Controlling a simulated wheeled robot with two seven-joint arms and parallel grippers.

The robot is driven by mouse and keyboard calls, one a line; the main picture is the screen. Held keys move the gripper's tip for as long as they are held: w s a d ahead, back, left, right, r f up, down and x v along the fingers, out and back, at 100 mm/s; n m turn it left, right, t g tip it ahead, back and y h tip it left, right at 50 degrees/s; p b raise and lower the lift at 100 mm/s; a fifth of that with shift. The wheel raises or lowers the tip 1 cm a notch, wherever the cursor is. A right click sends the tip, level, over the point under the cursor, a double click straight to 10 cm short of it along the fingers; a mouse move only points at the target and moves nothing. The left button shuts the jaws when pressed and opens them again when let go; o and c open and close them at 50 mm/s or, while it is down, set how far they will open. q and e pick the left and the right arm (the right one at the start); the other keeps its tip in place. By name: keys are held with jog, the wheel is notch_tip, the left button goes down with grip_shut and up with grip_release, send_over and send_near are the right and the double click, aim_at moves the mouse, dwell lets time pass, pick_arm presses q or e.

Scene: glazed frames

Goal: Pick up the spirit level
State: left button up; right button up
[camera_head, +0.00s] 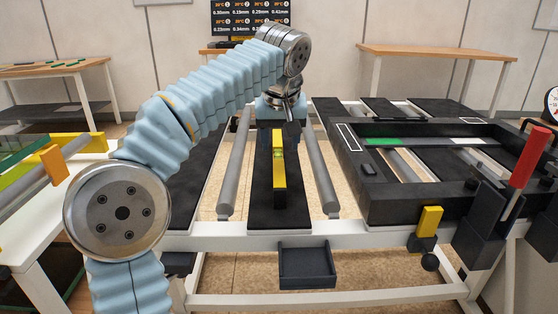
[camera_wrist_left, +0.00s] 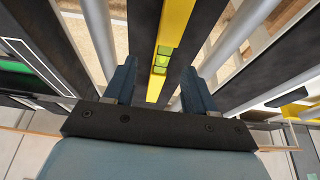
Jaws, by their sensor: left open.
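The spirit level (camera_head: 279,172) is a yellow bar with a green vial. It rests on a black padded strip (camera_head: 262,205) of the white-framed bench, pointing away from me. My left gripper (camera_head: 284,127) is at its far end, partly hidden by my arm. In the left wrist view, the gripper (camera_wrist_left: 158,70) is open, and the yellow level (camera_wrist_left: 176,25) runs between its two blue-grey fingers, with its vial near the fingertips. I cannot tell whether either finger touches it. My right gripper is not in view.
Grey rollers (camera_head: 237,165) flank the strip. A black frame (camera_head: 378,212) lies to the right, near a red handle (camera_head: 530,155) and a yellow block (camera_head: 430,221). A small dark tray (camera_head: 307,268) hangs in front. A wooden table (camera_head: 437,52) stands behind.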

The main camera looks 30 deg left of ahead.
aim_at(278, 154)
pick_arm(q)
jog(key=shift+a+x, duration=0.1)
jog(key=shift+x, duration=1.3)
jog(key=shift+a+x, duration=0.15)
jog(key=shift+x, duration=1.25)
jog(key=shift+r, duration=0.15)
grip_shut()
